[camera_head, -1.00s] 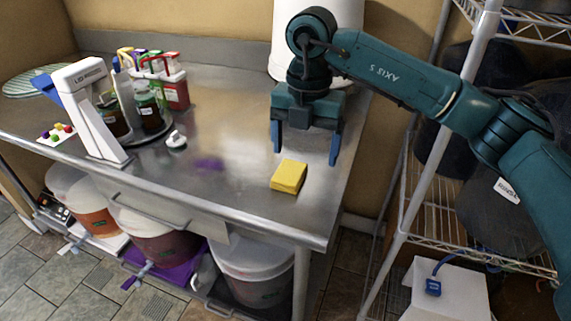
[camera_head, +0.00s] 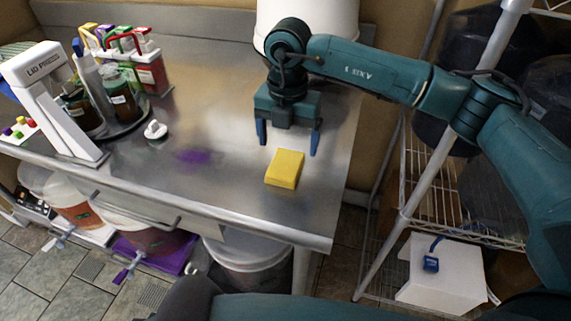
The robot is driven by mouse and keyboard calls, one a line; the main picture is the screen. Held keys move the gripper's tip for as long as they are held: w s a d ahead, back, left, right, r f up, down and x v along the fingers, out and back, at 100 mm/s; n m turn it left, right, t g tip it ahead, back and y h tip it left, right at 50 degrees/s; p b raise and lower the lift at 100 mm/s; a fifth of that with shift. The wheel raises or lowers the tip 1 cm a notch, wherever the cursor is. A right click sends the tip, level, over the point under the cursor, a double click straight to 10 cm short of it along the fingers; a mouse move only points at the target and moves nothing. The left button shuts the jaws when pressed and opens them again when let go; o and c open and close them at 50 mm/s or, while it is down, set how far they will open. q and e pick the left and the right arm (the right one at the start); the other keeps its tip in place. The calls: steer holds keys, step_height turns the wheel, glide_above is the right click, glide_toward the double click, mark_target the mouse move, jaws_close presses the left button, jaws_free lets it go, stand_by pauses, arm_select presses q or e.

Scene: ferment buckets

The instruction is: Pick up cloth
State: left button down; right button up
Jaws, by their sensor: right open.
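The cloth (camera_head: 285,168) is a yellow folded block lying on the steel table (camera_head: 225,185) near its right front part. My right gripper (camera_head: 288,142) is open and empty. Its two blue fingers point down just behind the cloth, apart from it, with the cloth lying in front of the gap between them. A dark teal link of mine fills the bottom of the view. My left gripper is not in view.
A purple stain (camera_head: 194,157) and a small white object (camera_head: 155,130) are left of the cloth. A white lid press (camera_head: 52,98) and a round tray (camera_head: 128,124) with bottles stand at the left. A wire shelf (camera_head: 465,215) stands at the right.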

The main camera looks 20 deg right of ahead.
mark_target(286, 163)
steer(key=shift+s+a+f+p, duration=0.15)
steer(key=shift+f+p, duration=0.15)
steer(key=shift+f, duration=1.05)
steer(key=shift+w+a+f+p, duration=0.1)
steer(key=shift+f+p, duration=0.15)
steer(key=shift+f, duration=1.1)
steer(key=shift+c, duration=0.5)
steer(key=c, duration=0.9)
steer(key=shift+c, duration=0.4)
steer(key=shift+r, duration=0.1)
step_height(286, 163, up, 10)
steer(key=b, duration=0.1)
